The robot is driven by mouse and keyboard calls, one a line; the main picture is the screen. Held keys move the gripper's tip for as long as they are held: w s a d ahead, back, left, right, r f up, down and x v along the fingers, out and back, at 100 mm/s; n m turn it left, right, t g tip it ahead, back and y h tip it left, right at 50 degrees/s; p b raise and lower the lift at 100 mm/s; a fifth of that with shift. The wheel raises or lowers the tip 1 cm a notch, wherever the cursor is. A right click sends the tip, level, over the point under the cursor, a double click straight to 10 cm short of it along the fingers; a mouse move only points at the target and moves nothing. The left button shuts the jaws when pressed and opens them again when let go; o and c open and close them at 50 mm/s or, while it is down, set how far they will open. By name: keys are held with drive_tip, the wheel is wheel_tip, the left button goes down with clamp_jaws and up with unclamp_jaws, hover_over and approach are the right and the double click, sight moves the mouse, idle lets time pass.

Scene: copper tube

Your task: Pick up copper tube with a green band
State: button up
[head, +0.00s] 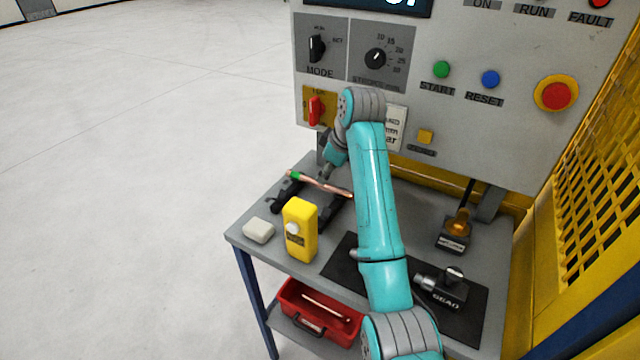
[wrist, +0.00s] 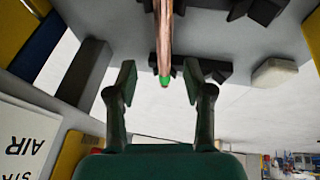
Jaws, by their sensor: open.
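The copper tube with a green band (head: 319,183) lies across dark supports (head: 287,193) on the grey bench, its green end to the left. In the wrist view the tube (wrist: 164,40) runs down from the top edge, and its green end lies between the two fingers. My gripper (head: 327,170) is over the tube, pointing down at it. In the wrist view my gripper (wrist: 159,78) is open, with a clear gap on each side of the tube. I see no finger touching it.
A yellow device (head: 300,232) and a pale block (head: 258,231) stand on the bench near the tube. A red bin (head: 290,311) below holds another copper tube (head: 326,307). The control panel (head: 450,125) rises behind. A black mat (head: 345,262) lies at the right.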

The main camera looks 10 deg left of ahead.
sight(331, 189)
drive_tip(key=shift+s+x, duration=0.15)
drive_tip(key=shift+x, duration=1.2)
drive_tip(key=shift+s+x, duration=0.15)
drive_tip(key=shift+x, duration=1.25)
drive_tip(key=shift+a, duration=0.15)
clamp_jaws()
